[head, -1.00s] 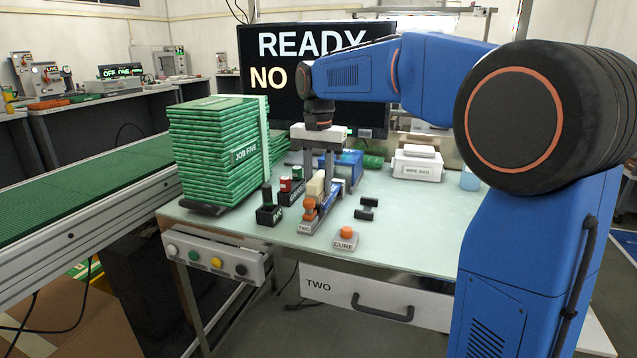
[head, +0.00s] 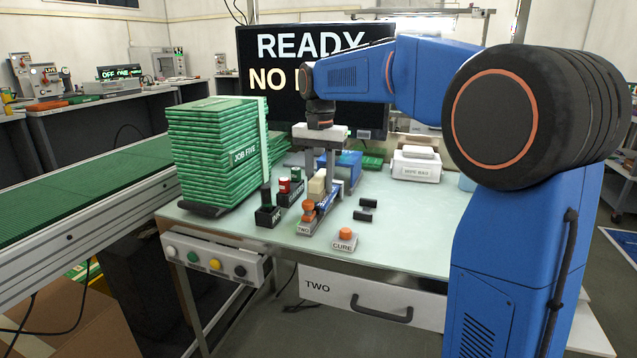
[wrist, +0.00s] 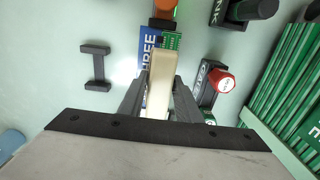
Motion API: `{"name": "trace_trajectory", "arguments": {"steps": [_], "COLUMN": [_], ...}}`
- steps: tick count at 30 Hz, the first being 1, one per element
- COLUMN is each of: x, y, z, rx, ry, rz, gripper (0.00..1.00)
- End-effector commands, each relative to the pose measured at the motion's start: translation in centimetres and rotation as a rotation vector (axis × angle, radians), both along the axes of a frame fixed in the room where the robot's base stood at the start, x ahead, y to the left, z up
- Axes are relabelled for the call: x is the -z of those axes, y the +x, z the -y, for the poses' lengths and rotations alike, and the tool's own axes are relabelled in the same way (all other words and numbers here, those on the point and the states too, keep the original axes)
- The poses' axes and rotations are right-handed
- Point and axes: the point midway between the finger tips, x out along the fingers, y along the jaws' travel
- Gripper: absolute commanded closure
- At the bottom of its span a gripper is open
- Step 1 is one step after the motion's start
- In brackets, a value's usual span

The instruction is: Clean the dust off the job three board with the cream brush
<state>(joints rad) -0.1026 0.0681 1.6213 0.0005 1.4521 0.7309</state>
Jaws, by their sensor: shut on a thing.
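My gripper (head: 325,190) points down over the middle of the bench, its fingers closed around the cream brush (head: 316,187). In the wrist view the gripper (wrist: 159,95) has a finger on each side of the brush's cream body (wrist: 158,85). A blue label reading "THREE" (wrist: 147,58) lies beside the brush. A small part of a green board (wrist: 172,40) shows at the brush's far end, and the rest of it is hidden. I cannot tell whether the bristles touch the board, or see any dust.
A tall JOB FIVE board stack (head: 215,150) stands left. An ink holder (head: 268,216), a red-capped holder (head: 290,190), a black clamp-like piece (head: 366,209) and the CURE button (head: 345,236) are close by. A blue bin (head: 350,162) and white box (head: 416,168) stand behind. The bench's front right is clear.

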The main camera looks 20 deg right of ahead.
Motion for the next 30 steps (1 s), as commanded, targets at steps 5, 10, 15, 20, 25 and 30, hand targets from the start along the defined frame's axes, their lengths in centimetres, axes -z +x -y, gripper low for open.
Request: {"name": "trace_trajectory", "arguments": {"steps": [5, 10, 15, 20, 25, 30], "x": [0.01, 0.01, 0.01, 0.01, 0.01, 0.05], "y": [0.61, 0.87, 0.87, 0.76, 0.4, -0.04], "z": [0.48, 0.67, 0.66, 0.58, 0.3, -0.04], "rx": [0.001, 0.0, 0.0, 0.0, 0.0, -0.001], "ry": [0.0, 0.0, 0.0, 0.0, 0.0, 0.0], "rz": [0.0, 0.0, 0.0, 0.0, 0.0, -0.001], "gripper": [0.87, 0.87, 0.87, 0.87, 0.87, 0.87]}}
